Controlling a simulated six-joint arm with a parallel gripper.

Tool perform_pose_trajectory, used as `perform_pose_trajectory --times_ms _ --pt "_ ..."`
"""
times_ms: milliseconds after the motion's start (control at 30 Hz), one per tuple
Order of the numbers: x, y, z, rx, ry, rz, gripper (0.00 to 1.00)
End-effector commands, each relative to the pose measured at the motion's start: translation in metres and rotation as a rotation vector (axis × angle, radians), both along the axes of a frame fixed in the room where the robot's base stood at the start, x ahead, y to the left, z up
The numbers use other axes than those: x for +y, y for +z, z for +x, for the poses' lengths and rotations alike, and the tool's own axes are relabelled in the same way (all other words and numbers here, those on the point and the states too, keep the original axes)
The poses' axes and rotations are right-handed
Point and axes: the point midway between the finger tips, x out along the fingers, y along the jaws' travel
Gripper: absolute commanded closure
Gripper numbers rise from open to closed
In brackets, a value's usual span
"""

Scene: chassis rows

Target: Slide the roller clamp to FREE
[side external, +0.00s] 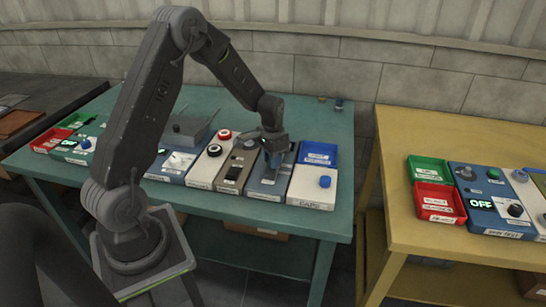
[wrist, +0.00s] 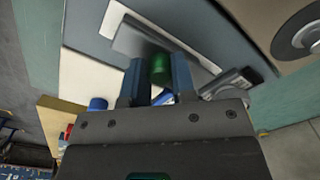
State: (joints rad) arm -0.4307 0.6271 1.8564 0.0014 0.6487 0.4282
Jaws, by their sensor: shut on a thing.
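A green rounded piece (wrist: 160,68), which looks like the roller of the clamp, sits between the two blue fingers of my gripper (wrist: 158,82) in the wrist view. The fingers are shut on it. A flat grey bar (wrist: 133,40) lies beyond it on a blue-grey panel (wrist: 215,28). In the side view my gripper (side external: 275,158) is low over the blue panel (side external: 267,187) near the right end of the teal table. The gripper hides the clamp there. I cannot read the FREE marking in either view.
To the right is a white panel with a blue knob (side external: 325,181) and a blue tray (side external: 318,153). To the left are a brown-grey panel (side external: 233,177) and a white panel with a red knob (side external: 224,135). A yellow table (side external: 400,247) with more panels stands farther right.

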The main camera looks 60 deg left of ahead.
Motion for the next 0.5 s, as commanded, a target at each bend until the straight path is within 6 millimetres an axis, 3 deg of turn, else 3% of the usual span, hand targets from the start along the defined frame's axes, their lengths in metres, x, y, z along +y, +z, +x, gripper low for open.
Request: perform_pose_trajectory --times_ms 67,100,333,500 --pt "-0.0039 0.0001 -0.0031 0.014 -0.002 -0.008 1.0" --pt "-0.0041 0.0001 -0.0032 0.014 -0.002 -0.008 0.73" --pt "-0.0032 -0.0002 -0.0027 0.012 -0.002 -0.007 0.51" --pt "-0.0025 -0.0002 -0.0022 0.01 -0.002 -0.006 0.5"
